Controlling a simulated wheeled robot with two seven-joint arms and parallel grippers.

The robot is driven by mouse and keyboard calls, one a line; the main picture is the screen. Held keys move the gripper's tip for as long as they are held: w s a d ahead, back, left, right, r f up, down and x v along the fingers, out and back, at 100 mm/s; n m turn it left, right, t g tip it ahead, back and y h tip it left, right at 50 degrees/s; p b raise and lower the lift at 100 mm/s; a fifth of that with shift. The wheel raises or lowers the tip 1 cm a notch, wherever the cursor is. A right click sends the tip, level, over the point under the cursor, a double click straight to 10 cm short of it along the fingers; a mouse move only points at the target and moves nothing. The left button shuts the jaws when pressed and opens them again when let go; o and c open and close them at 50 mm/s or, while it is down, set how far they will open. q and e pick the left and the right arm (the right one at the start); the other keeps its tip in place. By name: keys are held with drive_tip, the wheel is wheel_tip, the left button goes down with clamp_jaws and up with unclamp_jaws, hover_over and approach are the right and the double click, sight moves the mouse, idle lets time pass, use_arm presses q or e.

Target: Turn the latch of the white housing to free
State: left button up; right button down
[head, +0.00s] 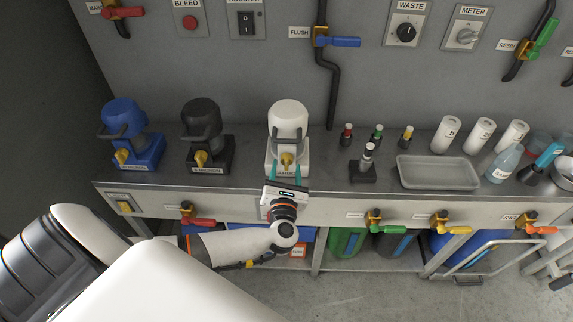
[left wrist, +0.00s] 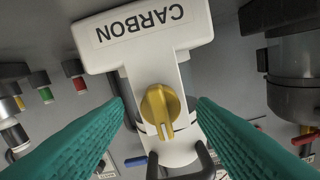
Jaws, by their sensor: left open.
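The white housing (head: 288,120) stands on the bench in the middle of the head view. In the left wrist view, its white body (left wrist: 155,75) carries the label CARBON, upside down there. Its yellow latch (head: 287,160) is low on its front; in the left wrist view the latch (left wrist: 160,108) lies centred ahead of the fingers. My left gripper (head: 286,175) is open, with teal fingers on either side of the latch in the picture. In the left wrist view the open left gripper (left wrist: 162,120) shows a gap around the latch, with no clear contact. My right gripper is not in view.
A black housing (head: 203,135) and a blue housing (head: 126,135) stand to the left on the bench. Small coloured-top bottles (head: 378,136), a grey tray (head: 437,172) and white cylinders (head: 480,135) are to the right. Coloured valves line the bench front.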

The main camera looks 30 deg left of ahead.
use_arm(q)
drive_tip(key=shift+x, duration=0.8)
drive_tip(key=shift+c, duration=0.5)
drive_tip(key=c, duration=0.9)
